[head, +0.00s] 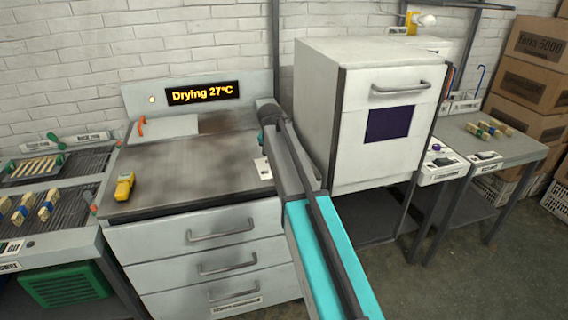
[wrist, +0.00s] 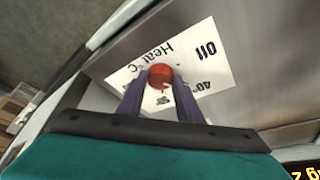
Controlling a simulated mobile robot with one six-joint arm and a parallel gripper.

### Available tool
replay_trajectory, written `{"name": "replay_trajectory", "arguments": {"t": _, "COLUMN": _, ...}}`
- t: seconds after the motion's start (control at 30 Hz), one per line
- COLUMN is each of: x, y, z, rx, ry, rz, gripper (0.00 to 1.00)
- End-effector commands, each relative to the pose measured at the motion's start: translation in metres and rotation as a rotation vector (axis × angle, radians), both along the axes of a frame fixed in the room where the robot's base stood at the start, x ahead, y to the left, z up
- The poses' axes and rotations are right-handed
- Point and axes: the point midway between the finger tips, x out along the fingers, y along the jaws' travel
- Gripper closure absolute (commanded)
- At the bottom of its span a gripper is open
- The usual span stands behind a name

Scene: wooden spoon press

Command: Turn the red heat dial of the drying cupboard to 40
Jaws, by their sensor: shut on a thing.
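Which mark the dial points to I cannot tell. In the head view the drying cupboard's display (head: 203,93) reads "Drying 27°C". The label plate's edge (head: 262,168) shows beside my arm on the bench top; my arm hides the dial and the fingers there.
A white cabinet (head: 400,150) with a dark window stands close right of my arm. A yellow device (head: 124,186) lies on the bench's left side. Drawers (head: 220,235) with handles are below the top. The bench's middle is clear.

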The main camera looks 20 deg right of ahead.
Motion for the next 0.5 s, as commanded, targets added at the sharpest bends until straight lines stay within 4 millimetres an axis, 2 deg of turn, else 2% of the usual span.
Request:
{"name": "replay_trajectory", "arguments": {"t": 0.23, "x": 0.0015, "y": 0.0014, "z": 0.0002, "rx": 0.002, "ry": -0.001, "rz": -0.087, "gripper": 0.9}}
{"name": "replay_trajectory", "arguments": {"t": 0.5, "x": 0.001, "y": 0.0007, "z": 0.0003, "rx": 0.003, "ry": -0.001, "rz": -0.11, "gripper": 0.9}}
